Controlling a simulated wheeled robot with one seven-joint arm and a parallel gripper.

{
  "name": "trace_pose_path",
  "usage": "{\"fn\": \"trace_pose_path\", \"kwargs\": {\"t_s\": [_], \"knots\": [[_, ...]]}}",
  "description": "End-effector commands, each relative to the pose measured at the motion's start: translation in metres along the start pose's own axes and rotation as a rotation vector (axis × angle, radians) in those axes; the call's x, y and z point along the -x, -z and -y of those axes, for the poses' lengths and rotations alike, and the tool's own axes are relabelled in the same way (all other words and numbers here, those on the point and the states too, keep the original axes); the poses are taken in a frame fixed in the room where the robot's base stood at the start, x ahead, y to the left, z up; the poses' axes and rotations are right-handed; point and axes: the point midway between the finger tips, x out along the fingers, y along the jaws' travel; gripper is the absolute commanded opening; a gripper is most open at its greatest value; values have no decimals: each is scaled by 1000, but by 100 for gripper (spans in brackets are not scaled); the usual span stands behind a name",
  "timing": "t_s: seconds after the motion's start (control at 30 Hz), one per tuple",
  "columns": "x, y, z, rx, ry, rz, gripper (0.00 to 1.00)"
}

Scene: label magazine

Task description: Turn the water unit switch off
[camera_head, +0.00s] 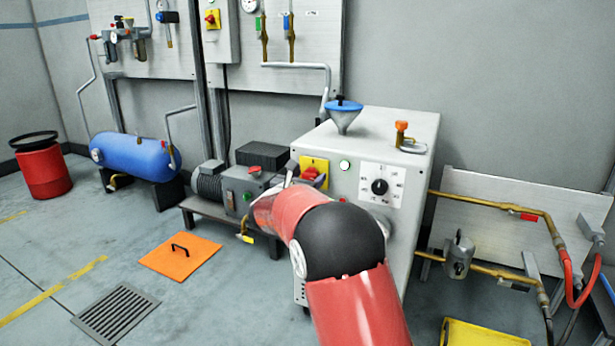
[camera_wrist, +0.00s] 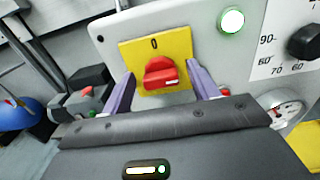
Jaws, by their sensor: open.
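The water unit (camera_head: 334,142) is a light grey cabinet at the middle of the head view. Its red rotary switch (camera_wrist: 160,74) sits on a yellow plate (camera_wrist: 181,45) with a "0" at the top. The switch also shows in the head view (camera_head: 312,174). In the wrist view its handle looks roughly crosswise, with a small pale mark towards the right. My gripper (camera_wrist: 160,79) is open, its two purple fingers on either side of the switch; contact cannot be told. In the head view my arm mostly hides the gripper.
A round lamp (camera_wrist: 232,21) glows green-white beside the plate, and a black dial knob (camera_head: 379,187) is to the right. A blue funnel (camera_head: 344,117) stands on top. A dark pump (camera_head: 240,185) is at the left, and brass pipes (camera_head: 490,205) at the right.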

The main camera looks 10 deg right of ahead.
Motion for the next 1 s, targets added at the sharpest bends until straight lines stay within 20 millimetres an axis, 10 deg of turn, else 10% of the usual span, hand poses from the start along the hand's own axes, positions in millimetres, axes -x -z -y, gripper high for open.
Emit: {"fn": "trace_pose_path", "kwargs": {"t_s": [0.33, 0.67, 1.0], "knots": [[-5, 0, 0, 1, 0, 0, 59], [-5, 0, 0, 1, 0, 0, 16], [-5, 1, 0, 51, -1, 0, 15]]}}
